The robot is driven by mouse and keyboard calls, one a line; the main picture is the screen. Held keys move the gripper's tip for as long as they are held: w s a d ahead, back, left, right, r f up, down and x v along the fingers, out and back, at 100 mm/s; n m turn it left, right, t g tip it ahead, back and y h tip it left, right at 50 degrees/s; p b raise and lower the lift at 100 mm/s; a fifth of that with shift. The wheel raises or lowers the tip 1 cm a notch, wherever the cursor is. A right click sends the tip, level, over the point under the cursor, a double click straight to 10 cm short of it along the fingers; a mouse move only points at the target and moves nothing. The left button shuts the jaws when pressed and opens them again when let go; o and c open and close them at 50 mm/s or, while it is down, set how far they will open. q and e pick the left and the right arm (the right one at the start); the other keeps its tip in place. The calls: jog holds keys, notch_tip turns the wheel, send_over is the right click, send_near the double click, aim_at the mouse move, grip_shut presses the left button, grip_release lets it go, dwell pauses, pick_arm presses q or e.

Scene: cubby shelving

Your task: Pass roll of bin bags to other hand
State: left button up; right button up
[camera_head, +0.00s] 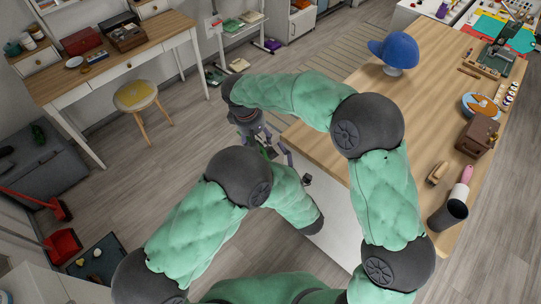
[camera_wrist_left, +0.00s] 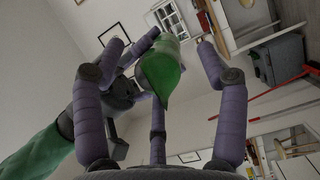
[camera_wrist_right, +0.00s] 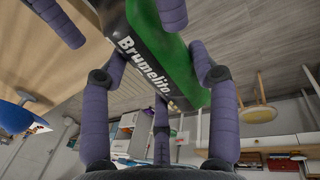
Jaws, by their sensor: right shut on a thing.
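The roll of bin bags, green with a black printed band, is in my right gripper (camera_wrist_right: 163,95); in the right wrist view the roll (camera_wrist_right: 150,50) slants between the purple fingers. My right gripper also shows in the head view (camera_head: 260,136), pointing down. In the left wrist view the roll's green end (camera_wrist_left: 160,72) faces my left gripper (camera_wrist_left: 183,60). The left fingers are spread on either side of that end, and I cannot tell if any touch it. In the head view my left gripper (camera_head: 284,154) is close below the right one, with the roll mostly hidden.
A desk (camera_head: 120,65) and a stool (camera_head: 136,95) stand at left. The floor between is mostly clear.

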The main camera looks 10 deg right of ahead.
pick_arm(q)
jog(key=v, duration=1.2)
notch_tip(320, 180, up, 11)
jog(key=d, duration=0.2)
jog(key=x, duration=1.1)
jog(key=shift+w+d+m+h, duration=0.25)
jog(key=shift+w+m+h, duration=0.15)
jog(key=shift+w, duration=0.05)
pick_arm(e)
jog(key=d+r, duration=0.4)
jog(key=r, duration=0.7)
jog(key=shift+r, duration=0.15)
pick_arm(q)
jog(key=shift+c, duration=0.3)
pick_arm(e)
jog(key=shift+d, duration=0.1)
pick_arm(q)
jog(key=shift+f, duration=0.1)
jog(key=c, duration=1.2)
jog(key=o, duration=1.3)
jog(key=shift+a, duration=0.1)
jog(key=shift+c, duration=0.2)
